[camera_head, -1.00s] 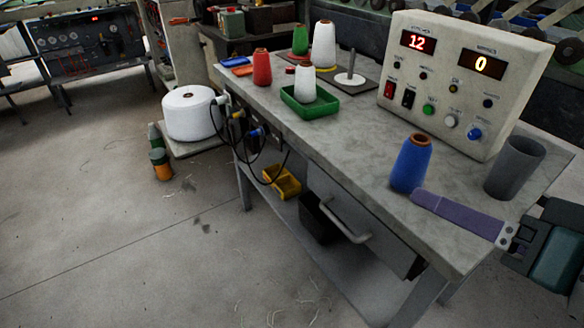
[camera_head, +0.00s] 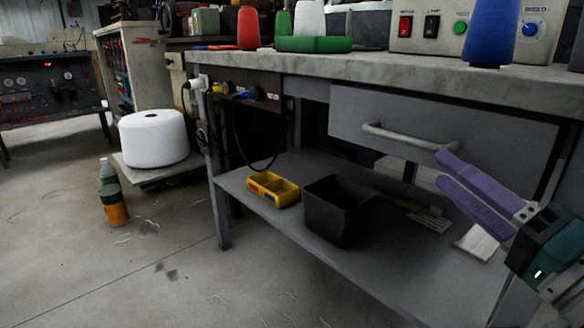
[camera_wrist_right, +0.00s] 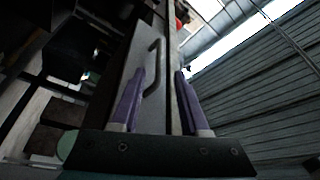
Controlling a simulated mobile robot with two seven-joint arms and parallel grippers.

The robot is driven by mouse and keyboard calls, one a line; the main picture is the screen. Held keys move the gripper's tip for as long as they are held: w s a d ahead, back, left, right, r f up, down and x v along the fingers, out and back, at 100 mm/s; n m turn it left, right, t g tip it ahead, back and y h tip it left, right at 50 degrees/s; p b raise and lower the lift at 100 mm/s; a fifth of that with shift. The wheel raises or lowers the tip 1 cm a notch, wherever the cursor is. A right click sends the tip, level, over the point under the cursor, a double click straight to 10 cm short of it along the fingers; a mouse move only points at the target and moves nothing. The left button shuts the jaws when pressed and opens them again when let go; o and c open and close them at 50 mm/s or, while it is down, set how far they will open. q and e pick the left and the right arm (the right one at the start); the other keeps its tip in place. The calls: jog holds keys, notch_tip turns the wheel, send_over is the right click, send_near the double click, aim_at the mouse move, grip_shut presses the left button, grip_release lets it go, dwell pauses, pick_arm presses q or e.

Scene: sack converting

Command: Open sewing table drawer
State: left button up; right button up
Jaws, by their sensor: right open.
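The grey drawer front (camera_head: 510,142) sits under the sewing table top (camera_head: 400,74) and looks shut. Its pale bar handle (camera_head: 395,137) runs along the front. In the right wrist view my right gripper (camera_wrist_right: 160,75) is open, and the dark handle (camera_wrist_right: 152,68) shows between the fingers, nearer the left one. I cannot tell whether a finger touches it. My left gripper is not in view.
A lower shelf (camera_head: 400,275) holds a black bin (camera_head: 338,210) and a yellow tray (camera_head: 272,189). Spools, including a blue one (camera_head: 490,35), and a control box (camera_head: 425,27) stand on the table. Cables hang at its left end.

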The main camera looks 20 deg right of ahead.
aim_at(401, 138)
jog(key=b+x, duration=0.3)
jog(key=x, duration=0.6)
jog(key=shift+w, duration=0.4)
jog(key=shift+c, duration=0.3)
jog(key=shift+d, duration=0.1)
grip_shut()
dwell(0.6)
